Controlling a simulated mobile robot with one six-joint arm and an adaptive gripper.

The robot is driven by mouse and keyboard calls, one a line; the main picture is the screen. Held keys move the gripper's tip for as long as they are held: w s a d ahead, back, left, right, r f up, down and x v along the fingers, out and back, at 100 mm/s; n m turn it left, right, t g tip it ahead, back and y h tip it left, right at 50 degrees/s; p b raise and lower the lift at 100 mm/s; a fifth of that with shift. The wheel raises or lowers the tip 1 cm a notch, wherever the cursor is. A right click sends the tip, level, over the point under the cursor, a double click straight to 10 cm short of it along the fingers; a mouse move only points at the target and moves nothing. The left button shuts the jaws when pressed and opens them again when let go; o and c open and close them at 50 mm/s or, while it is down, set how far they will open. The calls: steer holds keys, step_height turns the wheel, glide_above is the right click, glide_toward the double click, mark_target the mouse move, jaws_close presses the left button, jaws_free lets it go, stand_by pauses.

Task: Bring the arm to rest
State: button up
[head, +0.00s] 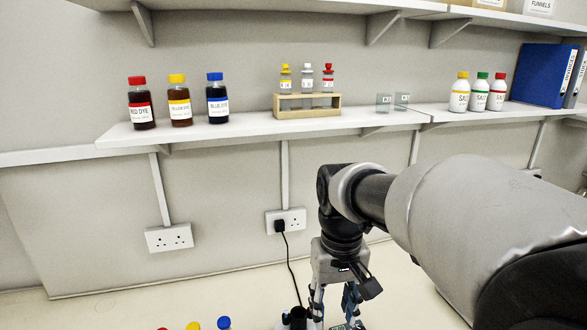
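My arm reaches in from the right edge, bends at the elbow and hangs down in front of the wall. My gripper (334,308) points downward at the bottom of the head view, low over the bench. Its two fingers stand apart and I see nothing held between them. The very ends of the fingers are close to the lower picture edge, so what lies right under them is partly hidden. A dark object (297,318) stands just left of the fingers; I cannot tell whether they touch.
The bench (110,308) is bare at left; coloured caps (224,322) show at the bottom edge. A black cable (291,265) hangs from a socket.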

steer(key=s+d+f+m+t+b, duration=0.1)
steer(key=s+d+t, duration=0.1)
steer(key=s, duration=0.7)
steer(key=s+d+f+t+b, duration=0.1)
steer(key=s+d, duration=0.3)
steer(key=s, duration=0.5)
steer(key=shift+s+d+m+t+b, duration=0.3)
steer(key=shift+s+d+m+t, duration=0.1)
steer(key=shift+t, duration=0.2)
